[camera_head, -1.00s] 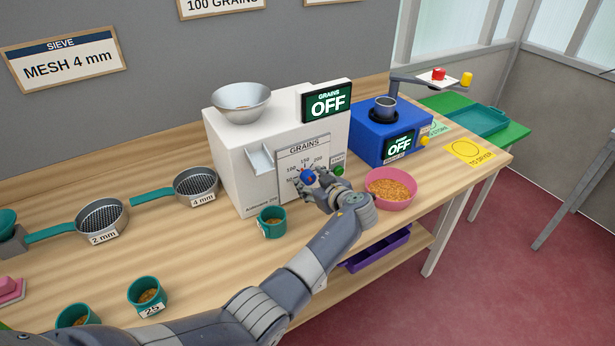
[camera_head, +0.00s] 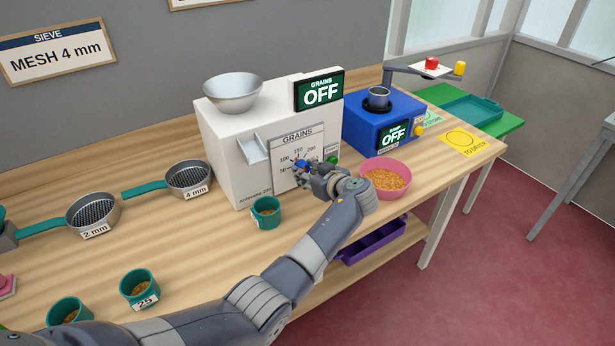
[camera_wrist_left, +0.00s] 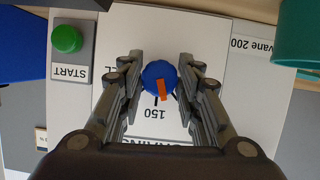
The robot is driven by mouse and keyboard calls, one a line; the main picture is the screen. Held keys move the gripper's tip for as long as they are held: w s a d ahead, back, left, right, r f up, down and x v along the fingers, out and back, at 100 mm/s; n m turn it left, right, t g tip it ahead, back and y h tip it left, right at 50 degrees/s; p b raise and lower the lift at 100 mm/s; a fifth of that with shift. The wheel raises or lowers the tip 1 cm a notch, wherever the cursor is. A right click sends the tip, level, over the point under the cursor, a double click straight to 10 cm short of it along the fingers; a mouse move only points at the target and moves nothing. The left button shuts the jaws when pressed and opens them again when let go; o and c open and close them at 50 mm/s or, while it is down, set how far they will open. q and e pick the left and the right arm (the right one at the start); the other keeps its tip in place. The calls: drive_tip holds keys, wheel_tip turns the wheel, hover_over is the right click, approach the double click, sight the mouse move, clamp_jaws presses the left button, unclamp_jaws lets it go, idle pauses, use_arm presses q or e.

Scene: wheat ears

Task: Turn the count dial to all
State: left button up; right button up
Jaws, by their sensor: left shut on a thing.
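The count dial is a small blue knob (camera_wrist_left: 159,76) with an orange pointer, on the white grain counter's (camera_head: 222,150) front plate. It also shows partly behind my fingers in the head view (camera_head: 300,163). In the left wrist view, which is upside down, the pointer lies close to the 150 mark. My left gripper (camera_wrist_left: 158,84) has its two fingers on either side of the knob, shut on it; in the head view it reaches the plate (camera_head: 304,170). The "all" label is hidden or cannot be read. My right gripper is not in view.
A green START button (camera_wrist_left: 67,39) sits beside the dial. A teal cup (camera_head: 265,213) stands in front of the counter, and a pink bowl of grain (camera_head: 386,190) stands right of my wrist. A blue machine (camera_head: 362,134) is behind it. The counter's display (camera_head: 319,92) reads OFF.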

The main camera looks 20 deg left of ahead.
use_arm(q)
drive_tip(key=m+g+y+b, duration=0.1)
drive_tip(key=m+b, duration=0.1)
drive_tip(key=b, duration=0.2)
drive_tip(key=shift+w+f, duration=0.1)
drive_tip(key=shift+w, duration=0.05)
drive_tip(key=shift+r+m+g+y+b, duration=0.25)
drive_tip(key=shift+m+g+y+b, duration=0.2)
drive_tip(key=shift+m+b, duration=0.6)
drive_tip(key=shift+n, duration=0.25)
drive_tip(key=o, duration=1)
drive_tip(key=shift+a, duration=0.1)
drive_tip(key=shift+o, duration=0.2)
drive_tip(key=shift+w+f, duration=0.1)
drive_tip(key=shift+f, duration=0.05)
drive_tip(key=v, duration=0.7)
